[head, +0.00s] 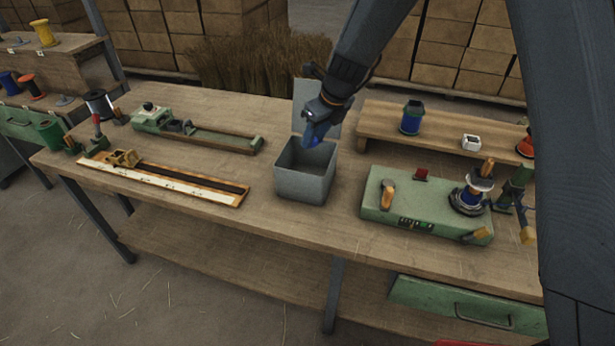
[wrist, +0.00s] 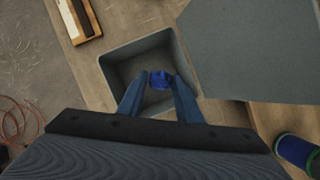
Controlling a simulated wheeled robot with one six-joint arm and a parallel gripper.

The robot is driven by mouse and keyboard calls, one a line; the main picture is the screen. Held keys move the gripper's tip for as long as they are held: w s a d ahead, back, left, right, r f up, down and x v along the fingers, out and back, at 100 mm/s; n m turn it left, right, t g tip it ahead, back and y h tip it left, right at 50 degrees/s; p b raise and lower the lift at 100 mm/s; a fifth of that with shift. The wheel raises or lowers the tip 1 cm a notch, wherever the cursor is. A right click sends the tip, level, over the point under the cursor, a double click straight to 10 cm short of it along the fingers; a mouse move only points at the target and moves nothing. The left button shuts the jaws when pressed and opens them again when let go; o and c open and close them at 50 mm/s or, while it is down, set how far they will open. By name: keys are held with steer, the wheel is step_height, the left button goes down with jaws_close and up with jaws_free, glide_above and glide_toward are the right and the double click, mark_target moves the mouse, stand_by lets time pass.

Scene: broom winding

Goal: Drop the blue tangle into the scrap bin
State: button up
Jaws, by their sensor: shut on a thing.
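The scrap bin (head: 303,186) is a grey square box on the workbench, with its lid (head: 329,105) standing up at the back. My gripper (head: 314,140) points down over the bin's opening. In the wrist view my gripper (wrist: 159,84) is shut on the blue tangle (wrist: 160,80), a small dark blue clump between the fingertips. The bin's rim and inner walls (wrist: 116,64) surround the tangle in that view. In the head view the tangle is hard to tell apart from the blue fingers. Its exact height above the bin floor is unclear.
A green machine (head: 425,208) with a blue spool stands right of the bin. A raised wooden shelf (head: 440,130) behind it holds a blue spool (head: 411,118) and a white block (head: 471,142). A wooden ruler fixture (head: 165,182) and a green clamp rail (head: 195,130) lie to the left.

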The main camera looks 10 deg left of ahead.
steer(key=shift+f+b, duration=1.25)
steer(key=shift+f, duration=0.05)
steer(key=o, duration=1.1)
steer(key=shift+r, duration=0.1)
steer(key=v, duration=0.7)
steer(key=shift+r+b, duration=0.3)
steer(key=shift+b, duration=0.15)
steer(key=shift+s+d, duration=0.1)
steer(key=shift+d, duration=0.1)
